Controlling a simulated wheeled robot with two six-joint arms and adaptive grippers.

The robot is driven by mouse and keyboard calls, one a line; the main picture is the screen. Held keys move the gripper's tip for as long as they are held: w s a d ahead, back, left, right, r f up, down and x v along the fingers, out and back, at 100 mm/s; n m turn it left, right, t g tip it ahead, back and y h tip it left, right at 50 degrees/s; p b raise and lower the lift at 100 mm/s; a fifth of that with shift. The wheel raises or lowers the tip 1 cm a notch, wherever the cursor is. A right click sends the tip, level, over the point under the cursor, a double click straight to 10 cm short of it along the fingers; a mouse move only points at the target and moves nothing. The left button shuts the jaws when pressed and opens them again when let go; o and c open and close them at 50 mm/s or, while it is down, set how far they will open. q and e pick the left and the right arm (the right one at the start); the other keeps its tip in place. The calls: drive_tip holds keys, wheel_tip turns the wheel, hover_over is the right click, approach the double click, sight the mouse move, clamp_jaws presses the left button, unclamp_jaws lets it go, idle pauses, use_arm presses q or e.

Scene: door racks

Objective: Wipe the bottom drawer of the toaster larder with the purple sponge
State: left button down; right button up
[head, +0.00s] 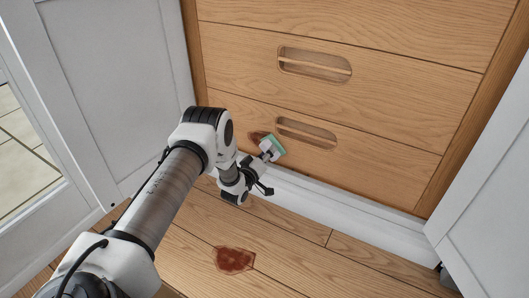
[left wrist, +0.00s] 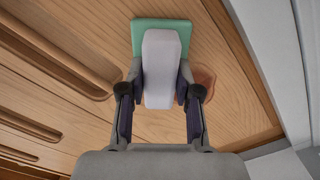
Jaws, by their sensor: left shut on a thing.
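The bottom drawer (head: 365,165) is a shut oak front with an oval cut-out handle (head: 307,132). A red-brown stain (head: 257,136) is on its left part, partly hidden by the sponge; it also shows in the left wrist view (left wrist: 205,78). My left gripper (head: 262,166) is shut on the sponge (head: 272,147), which has a green pad and a pale greyish body in the left wrist view (left wrist: 161,65). No clear purple shows on it. The pad is at the drawer front beside the stain; I cannot tell whether it touches. My right gripper is out of view.
More shut drawers (head: 380,88) are above. Open white doors stand at the left (head: 118,90) and right (head: 495,190). A white plinth (head: 340,205) runs below the drawer. Another red-brown stain (head: 233,259) lies on the wooden floor (head: 310,262), which is otherwise clear.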

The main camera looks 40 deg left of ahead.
use_arm(q)
drive_tip(key=shift+s+a+b, duration=0.15)
drive_tip(key=shift+a, duration=1.1)
drive_tip(key=shift+s+a+b, duration=0.1)
drive_tip(key=shift+s+a, duration=0.1)
drive_tip(key=shift+a, duration=1.1)
drive_tip(key=shift+s+a+b, duration=0.15)
drive_tip(key=shift+a, duration=1.1)
drive_tip(key=shift+s+a+b, duration=0.1)
drive_tip(key=shift+a+b, duration=0.5)
drive_tip(key=shift+a, duration=1.3)
wheel_tip(320, 180, up, 3)
drive_tip(key=shift+f+p, duration=0.2)
drive_tip(key=shift+p, duration=1.05)
drive_tip(key=shift+d+f, duration=0.1)
drive_tip(key=shift+d, duration=0.15)
drive_tip(key=shift+w+d, duration=0.15)
drive_tip(key=shift+d, duration=0.7)
drive_tip(key=shift+w+d, duration=0.1)
drive_tip(key=shift+d, duration=0.7)
drive_tip(key=shift+w+d+p, duration=0.15)
drive_tip(key=shift+d+p, duration=0.25)
drive_tip(key=shift+d, duration=1.1)
drive_tip(key=shift+w+d, duration=0.15)
drive_tip(key=shift+d, duration=2.1)
drive_tip(key=shift+w, duration=0.1)
